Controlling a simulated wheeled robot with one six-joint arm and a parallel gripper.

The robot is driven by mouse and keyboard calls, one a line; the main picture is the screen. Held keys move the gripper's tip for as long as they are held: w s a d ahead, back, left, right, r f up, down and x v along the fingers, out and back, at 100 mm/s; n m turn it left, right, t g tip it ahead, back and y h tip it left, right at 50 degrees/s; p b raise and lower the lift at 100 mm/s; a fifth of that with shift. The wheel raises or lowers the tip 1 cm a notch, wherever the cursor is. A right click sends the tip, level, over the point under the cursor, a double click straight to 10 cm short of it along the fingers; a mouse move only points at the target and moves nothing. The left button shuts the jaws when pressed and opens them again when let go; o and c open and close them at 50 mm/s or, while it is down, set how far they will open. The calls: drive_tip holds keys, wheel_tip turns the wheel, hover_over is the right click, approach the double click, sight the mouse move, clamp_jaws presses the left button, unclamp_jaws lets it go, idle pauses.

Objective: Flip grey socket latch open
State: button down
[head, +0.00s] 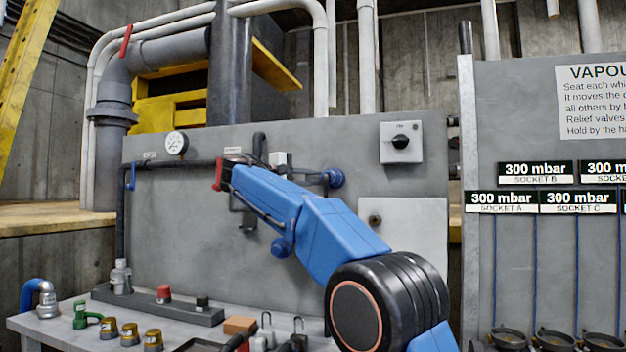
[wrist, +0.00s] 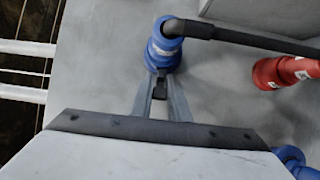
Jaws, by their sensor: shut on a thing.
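In the wrist view, my gripper (wrist: 160,92) has its two fingers together on a small dark grey piece (wrist: 160,86), which looks like the socket latch. The piece is just below a blue cylindrical coupling (wrist: 163,52), with a black hose running right from its top. The fingertips partly cover the piece, so I cannot tell how far it is turned. In the head view, my blue arm reaches to the grey wall panel, and my gripper (head: 240,163) is small and partly hidden near the hose line.
A red coupling (wrist: 285,72) is to the right in the wrist view, with another blue fitting (wrist: 293,160) at lower right. In the head view, a gauge (head: 176,143) and a rotary switch (head: 401,142) are on the panel. A bench (head: 60,322) with several small fittings stands below.

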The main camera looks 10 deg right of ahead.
drive_tip(key=shift+w+f+m+g+h, duration=0.1)
drive_tip(key=shift+w+m+g+h, duration=0.1)
drive_tip(key=shift+m+g+h, duration=0.3)
drive_tip(key=shift+w+m+g+h, duration=0.2)
drive_tip(key=shift+m+g, duration=0.3)
drive_tip(key=shift+g, duration=0.4)
drive_tip(key=shift+m+g, duration=0.5)
drive_tip(key=shift+g, duration=0.3)
drive_tip(key=c, duration=1.9)
unclamp_jaws()
drive_tip(key=shift+w+d, duration=0.1)
drive_tip(key=shift+o, duration=0.2)
